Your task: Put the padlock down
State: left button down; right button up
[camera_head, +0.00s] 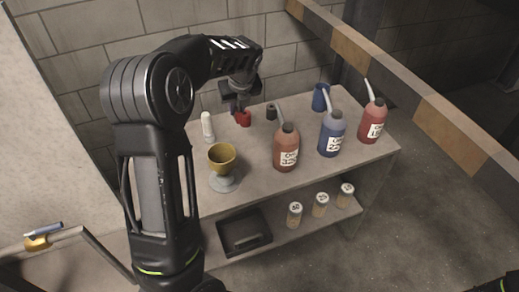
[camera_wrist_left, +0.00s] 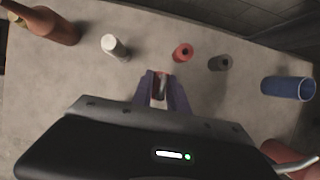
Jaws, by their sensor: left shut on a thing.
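My left gripper (camera_head: 238,103) hangs over the back part of the upper shelf board. In the left wrist view its two fingers (camera_wrist_left: 161,92) are shut on a small piece, which I take for the padlock (camera_wrist_left: 159,86). Only a narrow reddish and grey part shows between the fingers; the rest is hidden. In the head view the padlock cannot be told apart from the dark gripper. A red hollow cylinder (camera_wrist_left: 182,52) stands on the board just beyond the fingertips; it also shows in the head view (camera_head: 243,118).
The shelf board (camera_head: 255,198) also carries a white bottle (camera_head: 207,125), a dark cylinder (camera_head: 271,112), a blue cylinder (camera_head: 320,97), a yellow goblet (camera_head: 222,158) and three spouted bottles (camera_head: 286,150). A black tray (camera_head: 244,232) and three jars (camera_head: 320,205) stand below.

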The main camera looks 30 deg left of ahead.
dwell(0.3)
pick_arm(q)
send_near(238, 138)
jog(key=shift+w+a+f, duration=0.1)
jog(key=shift+w+a, duration=0.3)
jog(key=shift+a, duration=0.3)
jog(key=shift+f, duration=1.85)
jog(key=shift+f, duration=0.15)
jog(key=c, duration=1.3)
grip_release()
